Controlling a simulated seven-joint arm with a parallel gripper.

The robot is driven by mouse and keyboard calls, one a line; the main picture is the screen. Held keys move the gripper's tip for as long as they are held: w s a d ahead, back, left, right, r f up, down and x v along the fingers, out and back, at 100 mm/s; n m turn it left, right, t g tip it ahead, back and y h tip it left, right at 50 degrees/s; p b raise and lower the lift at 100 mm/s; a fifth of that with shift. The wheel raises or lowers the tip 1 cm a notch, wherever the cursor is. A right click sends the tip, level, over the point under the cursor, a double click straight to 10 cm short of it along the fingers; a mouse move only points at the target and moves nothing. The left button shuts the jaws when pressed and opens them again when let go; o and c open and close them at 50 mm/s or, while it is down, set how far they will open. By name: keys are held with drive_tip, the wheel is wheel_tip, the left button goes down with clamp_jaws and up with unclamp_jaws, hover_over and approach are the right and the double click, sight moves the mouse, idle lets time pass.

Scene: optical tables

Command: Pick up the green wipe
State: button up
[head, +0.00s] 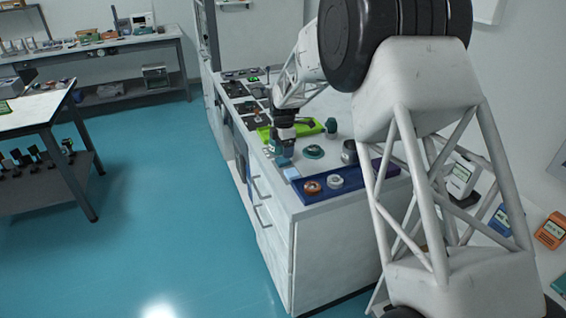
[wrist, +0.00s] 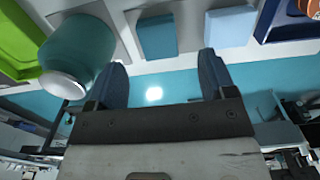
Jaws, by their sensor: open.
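A flat teal-blue pad (wrist: 157,37), the closest match I see to a green wipe, lies on the white counter at the upper middle of the wrist view. A paler blue pad (wrist: 231,26) lies to its right; it also shows near the counter edge in the head view (head: 291,173). My gripper (wrist: 164,78) is open and empty, its two dark blue fingers apart. The pads lie above the fingers in the wrist view, with no visible contact. In the head view my arm partly hides the spot around the teal pad.
A teal jar (wrist: 78,52) stands close to the left finger, beside a lime-green tray (wrist: 18,42). A dark blue tray (head: 350,184) with round items lies at the counter's near end. The counter edge drops to open teal floor (head: 150,220).

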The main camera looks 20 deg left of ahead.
sight(283, 162)
drive_tip(key=shift+f, duration=0.1)
drive_tip(key=shift+a+f, duration=0.15)
drive_tip(key=shift+f, duration=2.4)
drive_tip(key=shift+c, duration=0.2)
drive_tip(key=c, duration=1)
drive_tip(key=shift+r, duration=0.1)
